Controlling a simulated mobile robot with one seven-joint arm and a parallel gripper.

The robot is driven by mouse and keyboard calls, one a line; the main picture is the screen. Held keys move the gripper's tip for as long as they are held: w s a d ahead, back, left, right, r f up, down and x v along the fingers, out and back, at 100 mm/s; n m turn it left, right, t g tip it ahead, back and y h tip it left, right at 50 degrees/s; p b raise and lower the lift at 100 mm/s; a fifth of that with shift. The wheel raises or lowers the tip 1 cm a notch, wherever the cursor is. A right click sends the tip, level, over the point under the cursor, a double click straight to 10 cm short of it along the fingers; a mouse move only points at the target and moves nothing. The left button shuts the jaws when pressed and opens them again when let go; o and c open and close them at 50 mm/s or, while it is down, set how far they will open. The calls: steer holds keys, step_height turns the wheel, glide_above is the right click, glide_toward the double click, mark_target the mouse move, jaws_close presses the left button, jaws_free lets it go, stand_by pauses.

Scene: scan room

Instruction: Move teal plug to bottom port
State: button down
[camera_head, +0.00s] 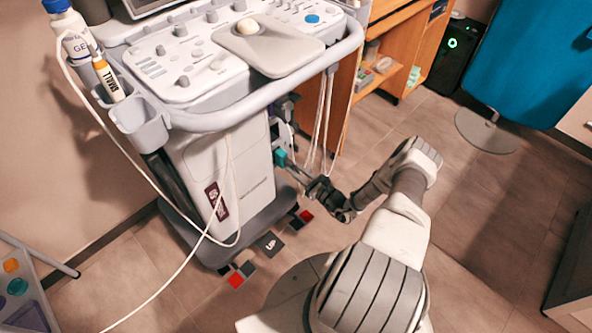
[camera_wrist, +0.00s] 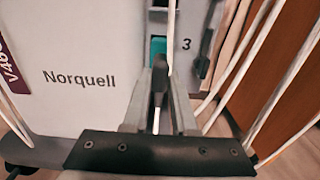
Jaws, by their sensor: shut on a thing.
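The teal plug (camera_head: 280,157) is at the right-hand side of the white ultrasound cart (camera_head: 205,165), low under the console. In the wrist view its teal part (camera_wrist: 158,48) shows just beyond my fingertips, left of a printed 3. My gripper (camera_head: 300,174) reaches in from the right and is shut on the plug; it also shows in the wrist view (camera_wrist: 160,84). My fingers and the plug hide the socket behind, so I cannot tell whether the plug is seated. The bottom port cannot be made out.
A wooden shelf (camera_head: 375,60) stands behind. Floor right of my arm is clear.

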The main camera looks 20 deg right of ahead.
mark_target(288, 164)
steer(key=shift+x, duration=1.85)
stand_by(3.1)
steer(key=shift+f, duration=0.15)
stand_by(0.5)
steer(key=c, duration=0.6)
jaws_free()
steer(key=shift+c, duration=0.2)
steer(key=shift+o, duration=0.4)
steer(key=shift+s+d, duration=0.25)
steer(key=shift+s, duration=0.45)
